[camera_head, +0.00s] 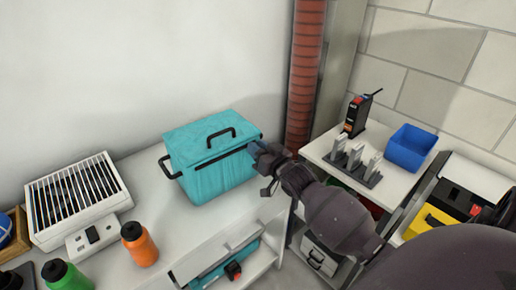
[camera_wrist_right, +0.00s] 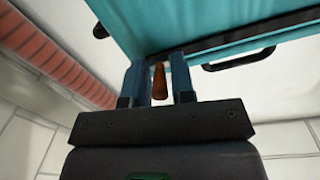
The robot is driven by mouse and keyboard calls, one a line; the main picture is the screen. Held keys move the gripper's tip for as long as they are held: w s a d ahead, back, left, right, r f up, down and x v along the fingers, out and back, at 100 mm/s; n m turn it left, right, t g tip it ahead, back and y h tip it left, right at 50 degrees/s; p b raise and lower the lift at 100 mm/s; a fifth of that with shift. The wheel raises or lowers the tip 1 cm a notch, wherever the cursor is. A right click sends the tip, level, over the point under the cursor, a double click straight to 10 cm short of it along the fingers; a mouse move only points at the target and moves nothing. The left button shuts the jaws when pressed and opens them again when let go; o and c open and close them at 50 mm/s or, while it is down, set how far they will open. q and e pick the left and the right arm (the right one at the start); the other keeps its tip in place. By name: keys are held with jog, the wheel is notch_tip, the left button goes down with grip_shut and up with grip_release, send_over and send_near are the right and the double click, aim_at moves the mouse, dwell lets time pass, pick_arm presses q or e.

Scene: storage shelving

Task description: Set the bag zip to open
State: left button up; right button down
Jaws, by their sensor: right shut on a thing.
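The teal bag (camera_head: 215,175) stands upright on the white counter, with black handles on its lid and left side. A dark zip line (camera_head: 222,156) runs along its front just below the lid. My right gripper (camera_head: 256,150) is at the bag's right end, level with the zip. In the right wrist view, the gripper (camera_wrist_right: 158,72) is shut on a small orange-brown zip pull (camera_wrist_right: 158,84) beside the teal bag (camera_wrist_right: 150,25). The head view hides the pull behind the fingers. My left gripper is not in view.
An orange bottle (camera_head: 139,246) and a grilled white heater (camera_head: 75,195) stand left of the bag. A red column (camera_head: 305,75) rises behind my right arm. A blue bin (camera_head: 410,149) and a grey rack (camera_head: 352,164) occupy the right shelf.

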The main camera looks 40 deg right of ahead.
aim_at(199, 168)
jog(key=shift+a, duration=0.1)
jog(key=a, duration=0.2)
jog(key=a+p, duration=0.1)
jog(key=a, duration=0.1)
jog(key=a+p, duration=0.1)
jog(key=a, duration=0.2)
jog(key=shift+r, duration=0.35)
jog(key=a, duration=0.3)
jog(key=a+p, duration=0.1)
jog(key=a, duration=0.2)
jog(key=a+p, duration=0.1)
jog(key=a, duration=0.3)
jog(key=shift+s+a+f, duration=0.1)
jog(key=shift+s+f, duration=0.05)
jog(key=shift+f, duration=0.15)
jog(key=c, duration=1.2)
grip_release()
jog(key=shift+o, duration=0.2)
